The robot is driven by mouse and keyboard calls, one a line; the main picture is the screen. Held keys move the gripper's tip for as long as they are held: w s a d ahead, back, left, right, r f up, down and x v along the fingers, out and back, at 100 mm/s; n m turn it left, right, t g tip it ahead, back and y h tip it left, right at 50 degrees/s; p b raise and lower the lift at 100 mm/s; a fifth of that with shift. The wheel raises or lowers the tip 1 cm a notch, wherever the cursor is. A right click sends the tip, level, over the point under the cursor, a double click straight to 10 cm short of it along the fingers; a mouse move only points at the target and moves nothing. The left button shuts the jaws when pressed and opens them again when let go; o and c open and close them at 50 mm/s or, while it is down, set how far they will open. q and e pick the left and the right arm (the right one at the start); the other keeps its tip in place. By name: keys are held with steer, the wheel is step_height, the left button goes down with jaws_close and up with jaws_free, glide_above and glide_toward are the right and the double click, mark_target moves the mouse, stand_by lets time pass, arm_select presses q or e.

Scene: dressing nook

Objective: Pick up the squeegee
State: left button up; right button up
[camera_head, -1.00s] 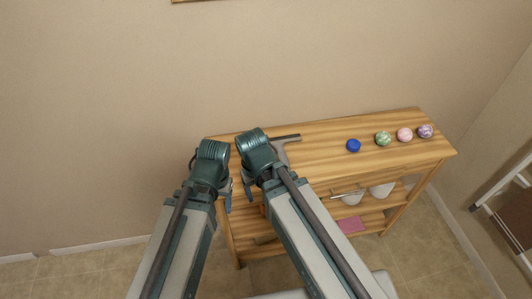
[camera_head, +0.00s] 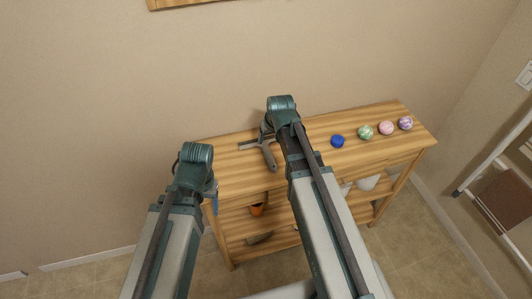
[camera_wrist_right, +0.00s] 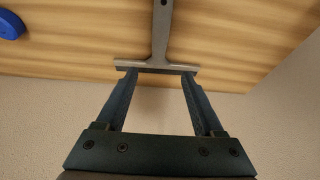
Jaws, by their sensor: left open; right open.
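The grey T-shaped squeegee (camera_head: 268,153) lies on the wooden top of the shelf unit, with its handle toward the front edge. In the right wrist view, the squeegee (camera_wrist_right: 159,32) shows its handle running up the picture and its crossbar spanning the space at the fingertips. My right gripper (camera_wrist_right: 159,76) is open at the crossbar; I cannot tell whether the fingers touch it. In the head view, my right gripper (camera_head: 266,131) is over the back of the shelf top, partly hiding the crossbar. My left gripper (camera_head: 213,193) is open at the left front corner.
The wooden shelf unit (camera_head: 235,178) stands against the wall. A blue round object (camera_head: 338,141) and green, pink and purple balls (camera_head: 366,132) line its right half. White vessels (camera_head: 368,183) and an orange item (camera_head: 257,209) sit on lower shelves. A rack (camera_head: 495,165) stands far right.

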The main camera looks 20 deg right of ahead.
mark_target(267, 149)
steer(key=b+x, duration=0.9)
steer(key=x, duration=0.2)
steer(key=shift+w+d+f, duration=0.15)
steer(key=shift+f, duration=0.05)
steer(key=shift+r, duration=0.1)
jaws_close()
